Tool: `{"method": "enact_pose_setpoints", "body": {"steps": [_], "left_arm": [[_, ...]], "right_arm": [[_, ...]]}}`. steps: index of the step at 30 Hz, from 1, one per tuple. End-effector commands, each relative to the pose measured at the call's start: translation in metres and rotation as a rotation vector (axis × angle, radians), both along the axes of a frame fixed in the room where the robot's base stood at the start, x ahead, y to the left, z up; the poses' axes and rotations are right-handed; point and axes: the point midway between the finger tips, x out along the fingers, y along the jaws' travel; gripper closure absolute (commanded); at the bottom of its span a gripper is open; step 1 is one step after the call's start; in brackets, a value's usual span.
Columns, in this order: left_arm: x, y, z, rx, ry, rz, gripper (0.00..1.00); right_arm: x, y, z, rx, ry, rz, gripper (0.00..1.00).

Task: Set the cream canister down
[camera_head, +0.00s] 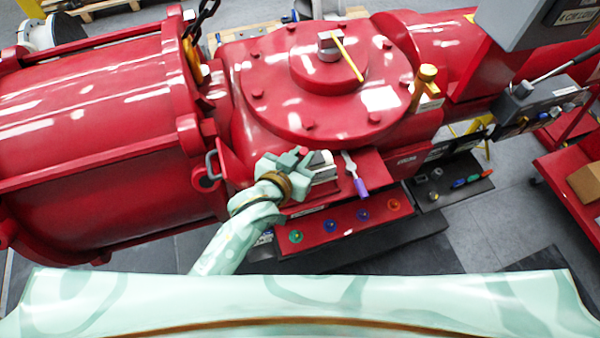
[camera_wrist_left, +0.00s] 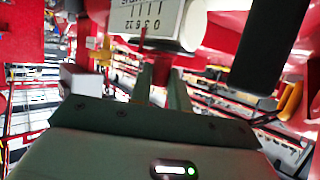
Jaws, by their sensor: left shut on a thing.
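My left gripper (camera_head: 292,163) is over the red ledge in front of the big round red cover. It is shut on the cream canister (camera_head: 322,160), which is partly hidden by the fingers. In the left wrist view the cream canister (camera_wrist_left: 150,18) sits at the tips of the left gripper's fingers (camera_wrist_left: 161,72), with a printed scale of numbers facing the camera. I cannot tell whether its base touches the ledge. My right gripper is in neither view.
A purple-handled brush (camera_head: 356,178) lies just right of the canister. Below, a red shelf (camera_head: 325,228) holds several coloured rings. A dark mat (camera_head: 455,186) with tools lies to the right. The red housing (camera_head: 300,95) rises behind.

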Motion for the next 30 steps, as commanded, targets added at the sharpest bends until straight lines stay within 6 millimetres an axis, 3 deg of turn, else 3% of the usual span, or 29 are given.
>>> {"method": "enact_pose_setpoints", "body": {"steps": [10,22,23,24,30], "left_arm": [[0.001,0.0,-0.046,-0.001,-0.002,0.001,1.0],[0.001,0.0,-0.051,-0.002,-0.002,0.001,1.0],[0.0,0.0,-0.052,0.0,-0.001,0.001,0.73],[0.0,0.0,-0.051,0.0,-0.001,0.001,0.62],[0.0,0.0,-0.051,0.0,-0.001,0.001,0.6]], "right_arm": [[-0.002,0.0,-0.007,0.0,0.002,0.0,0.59],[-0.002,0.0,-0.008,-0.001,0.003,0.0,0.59],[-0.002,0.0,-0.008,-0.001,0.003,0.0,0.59],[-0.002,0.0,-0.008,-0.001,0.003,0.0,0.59],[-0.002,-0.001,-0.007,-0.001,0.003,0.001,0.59]]}}
